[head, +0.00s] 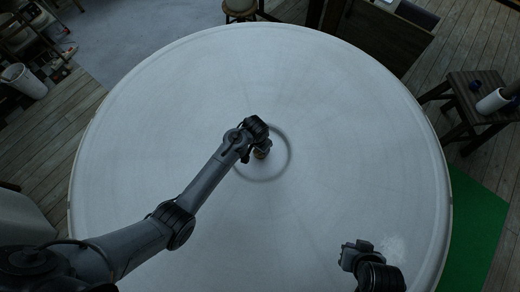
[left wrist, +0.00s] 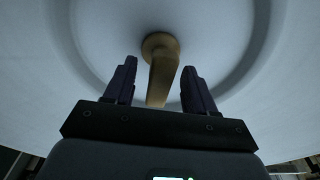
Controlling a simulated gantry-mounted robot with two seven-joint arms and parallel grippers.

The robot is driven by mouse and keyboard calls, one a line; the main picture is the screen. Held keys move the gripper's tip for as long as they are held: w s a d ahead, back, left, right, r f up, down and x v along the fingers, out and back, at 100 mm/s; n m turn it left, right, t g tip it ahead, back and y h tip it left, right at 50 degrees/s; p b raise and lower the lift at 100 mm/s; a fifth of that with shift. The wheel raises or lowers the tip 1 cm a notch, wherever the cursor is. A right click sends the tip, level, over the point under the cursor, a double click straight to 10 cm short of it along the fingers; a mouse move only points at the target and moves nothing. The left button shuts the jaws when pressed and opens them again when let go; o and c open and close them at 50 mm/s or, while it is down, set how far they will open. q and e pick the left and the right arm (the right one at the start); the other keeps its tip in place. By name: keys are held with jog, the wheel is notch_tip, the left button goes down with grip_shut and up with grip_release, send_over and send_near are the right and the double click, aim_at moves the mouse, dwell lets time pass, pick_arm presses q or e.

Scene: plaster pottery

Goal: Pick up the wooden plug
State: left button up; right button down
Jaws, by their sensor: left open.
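The wooden plug (left wrist: 162,68) is a tan, tapered piece with a rounder, darker far end. In the left wrist view it lies between the two fingers of my open left gripper (left wrist: 158,85), with a visible gap on each side. In the head view my left gripper (head: 259,140) is over the middle of the round white surface, and only a small brownish part of the plug (head: 262,153) shows below it. My right gripper (head: 357,252) is at the lower right of the head view, apart from the plug; its fingers are too unclear to judge.
The large round white plaster surface (head: 330,90) fills the middle and has a grey ring groove (head: 286,166) around the plug. Its top is otherwise clear.

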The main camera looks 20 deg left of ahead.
pick_arm(q)
jog(key=shift+w+f, duration=0.15)
jog(key=shift+f, duration=1.1)
grip_shut()
